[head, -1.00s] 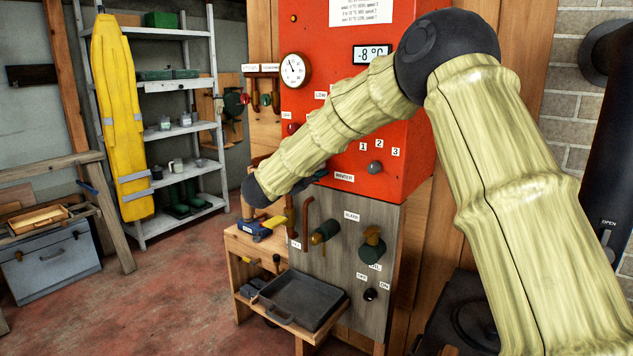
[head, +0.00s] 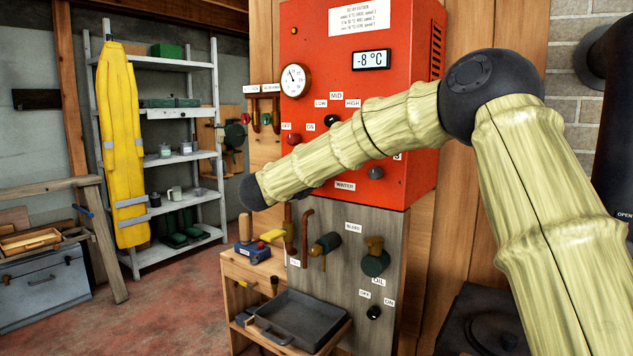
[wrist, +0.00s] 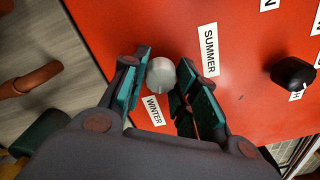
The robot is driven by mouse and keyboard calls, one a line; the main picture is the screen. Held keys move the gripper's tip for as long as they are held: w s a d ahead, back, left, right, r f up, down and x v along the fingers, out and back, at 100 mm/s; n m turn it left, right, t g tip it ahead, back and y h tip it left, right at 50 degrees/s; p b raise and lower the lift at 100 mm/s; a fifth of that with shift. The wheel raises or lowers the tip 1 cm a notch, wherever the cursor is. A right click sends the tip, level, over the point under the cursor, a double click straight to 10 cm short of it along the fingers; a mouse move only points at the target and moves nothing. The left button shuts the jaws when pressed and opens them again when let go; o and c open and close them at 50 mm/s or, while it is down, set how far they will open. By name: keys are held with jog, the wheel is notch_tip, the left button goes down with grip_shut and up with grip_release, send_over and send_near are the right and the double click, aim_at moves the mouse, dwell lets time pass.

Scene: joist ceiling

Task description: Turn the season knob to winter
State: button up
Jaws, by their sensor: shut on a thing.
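The season knob (wrist: 161,75) is a pale grey round knob on the red panel in the wrist view. It sits between the SUMMER label (wrist: 210,50) and the WINTER label (wrist: 154,110). My gripper (wrist: 164,80) is shut on it, with one green-padded finger on each side. I cannot tell exactly where the knob points. In the head view the WINTER label (head: 345,186) shows below my forearm, which hides the season knob and most of my gripper.
The red control box (head: 425,110) carries a -8 °C display (head: 371,60), a dial gauge (head: 296,80) and other knobs, including a black knob (wrist: 293,73) near the grip. Below are pipes, valves and a dark tray (head: 303,318). A shelf (head: 180,115) stands left; the floor before it is clear.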

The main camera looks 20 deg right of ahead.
jog(key=shift+f, duration=0.2)
jog(key=o, duration=1)
jog(key=shift+r, duration=0.1)
jog(key=v, duration=1.2)
